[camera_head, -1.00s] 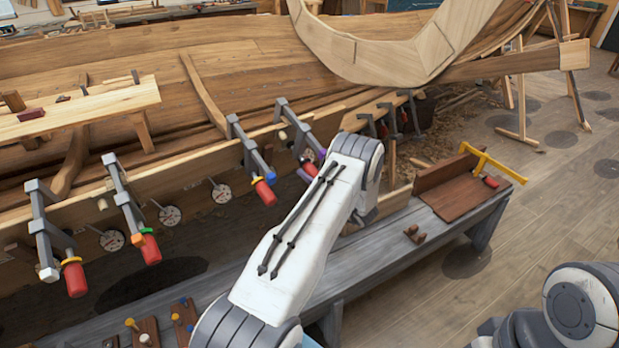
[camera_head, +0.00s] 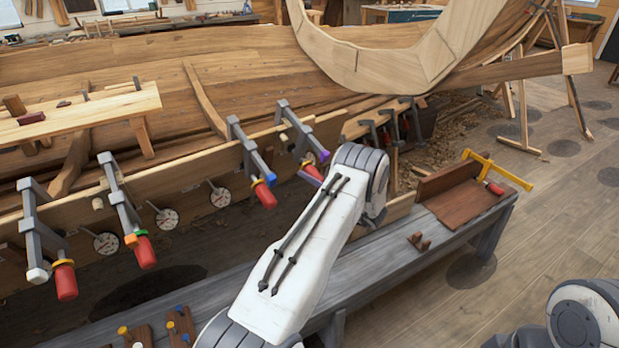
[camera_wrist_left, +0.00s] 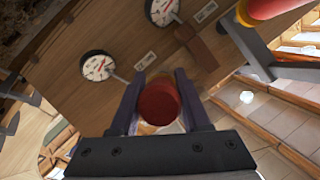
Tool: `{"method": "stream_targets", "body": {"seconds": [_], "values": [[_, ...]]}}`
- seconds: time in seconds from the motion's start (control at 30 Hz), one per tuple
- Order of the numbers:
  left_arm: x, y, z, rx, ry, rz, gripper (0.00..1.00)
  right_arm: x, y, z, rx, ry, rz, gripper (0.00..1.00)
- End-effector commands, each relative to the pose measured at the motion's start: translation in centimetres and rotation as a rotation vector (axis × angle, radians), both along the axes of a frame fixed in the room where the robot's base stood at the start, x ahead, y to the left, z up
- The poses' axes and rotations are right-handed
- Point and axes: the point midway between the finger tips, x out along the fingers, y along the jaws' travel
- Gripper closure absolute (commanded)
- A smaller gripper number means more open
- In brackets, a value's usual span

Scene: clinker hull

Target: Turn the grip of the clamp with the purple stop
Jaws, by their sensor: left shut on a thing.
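The clamp with the purple stop (camera_head: 322,156) is on the hull plank in the head view, right of the blue-stopped clamp.
Other clamps with red grips stand to the left: one with a blue stop (camera_head: 270,179), one with a green stop (camera_head: 140,233), one at far left (camera_head: 35,240). Dial gauges (camera_wrist_left: 98,66) hang on the plank.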

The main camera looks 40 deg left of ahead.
Motion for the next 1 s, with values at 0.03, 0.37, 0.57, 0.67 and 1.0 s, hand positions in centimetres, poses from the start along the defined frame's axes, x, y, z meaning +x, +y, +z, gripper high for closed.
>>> {"method": "stream_targets", "body": {"seconds": [0.03, 0.37, 0.57, 0.67, 1.0], "values": [[0.3, -0.3, 0.1, 0.002, -0.001, -0.010, 1.00, 0.0, 0.0, 0.0, 0.000, 0.000, 0.000, 0.60], [0.3, -0.2, 0.1, 0.001, -0.002, -0.009, 0.23, 0.0, 0.0, 0.0, 0.000, 0.000, 0.000, 0.60], [0.1, 0.0, 0.1, 0.000, -0.002, -0.004, 0.23, 0.0, 0.0, 0.0, 0.000, 0.000, 0.000, 0.60], [0.1, -0.2, 0.0, 0.000, -0.002, -0.004, 0.23, 0.0, 0.0, 0.0, 0.000, 0.000, 0.000, 0.60], [-0.2, -5.8, -0.4, 0.000, -0.003, -0.008, 0.23, 0.0, 0.0, -1.1, 0.000, 0.000, 0.000, 0.60]]}}
